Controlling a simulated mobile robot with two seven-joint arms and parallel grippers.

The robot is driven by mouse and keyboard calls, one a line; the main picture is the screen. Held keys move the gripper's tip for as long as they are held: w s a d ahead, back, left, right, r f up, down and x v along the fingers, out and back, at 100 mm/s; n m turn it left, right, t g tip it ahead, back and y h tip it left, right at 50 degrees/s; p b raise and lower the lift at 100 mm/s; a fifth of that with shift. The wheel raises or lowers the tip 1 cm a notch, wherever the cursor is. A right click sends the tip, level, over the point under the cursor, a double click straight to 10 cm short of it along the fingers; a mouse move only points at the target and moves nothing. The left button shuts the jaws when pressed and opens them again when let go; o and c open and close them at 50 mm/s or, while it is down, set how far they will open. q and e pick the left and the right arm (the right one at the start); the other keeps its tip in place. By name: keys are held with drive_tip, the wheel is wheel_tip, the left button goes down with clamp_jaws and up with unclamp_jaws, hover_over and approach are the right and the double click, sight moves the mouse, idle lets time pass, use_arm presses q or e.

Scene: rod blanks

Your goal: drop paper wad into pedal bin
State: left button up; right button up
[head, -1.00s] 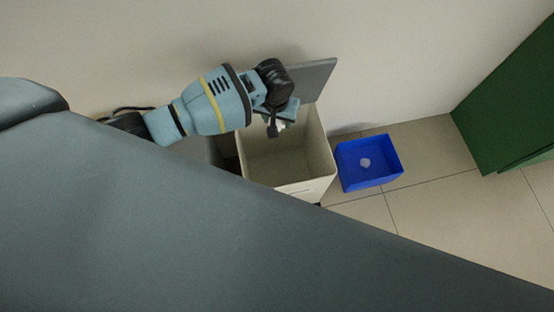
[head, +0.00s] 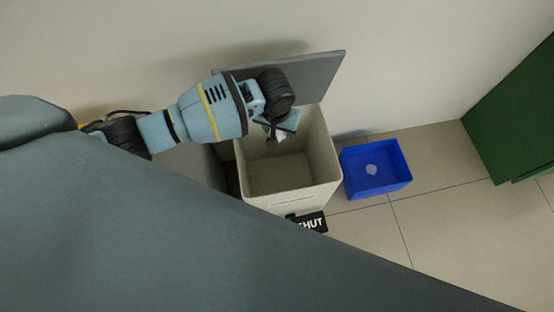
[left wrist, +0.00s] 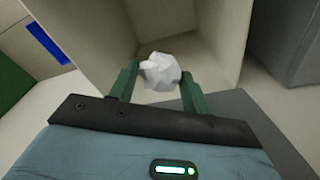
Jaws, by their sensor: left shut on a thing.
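The paper wad (left wrist: 160,71) is a crumpled white lump between the green fingers of my left gripper (left wrist: 158,84) in the left wrist view. The gripper is shut on it. In the head view my left gripper (head: 276,138) is over the opening of the pedal bin, near its back left; the wad barely shows there. The pedal bin (head: 325,160) is a cream box with its grey lid (head: 312,75) standing open at the back. The bin's visible floor looks empty. My right gripper is not in view.
A black pedal marked "SHUT" (head: 312,222) is at the bin's front. A green cabinet (head: 515,115) is at the far right. Tiled floor is clear between.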

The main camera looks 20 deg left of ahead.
use_arm(q)
drive_tip(key=o, duration=1)
drive_tip(key=r+p, duration=0.1)
drive_tip(key=r, duration=0.3)
drive_tip(key=r+p, duration=0.1)
drive_tip(key=r, duration=0.1)
drive_tip(key=shift+s+r+p, duration=0.3)
drive_tip(key=shift+s+r, duration=0.2)
drive_tip(key=shift+r, duration=0.4)
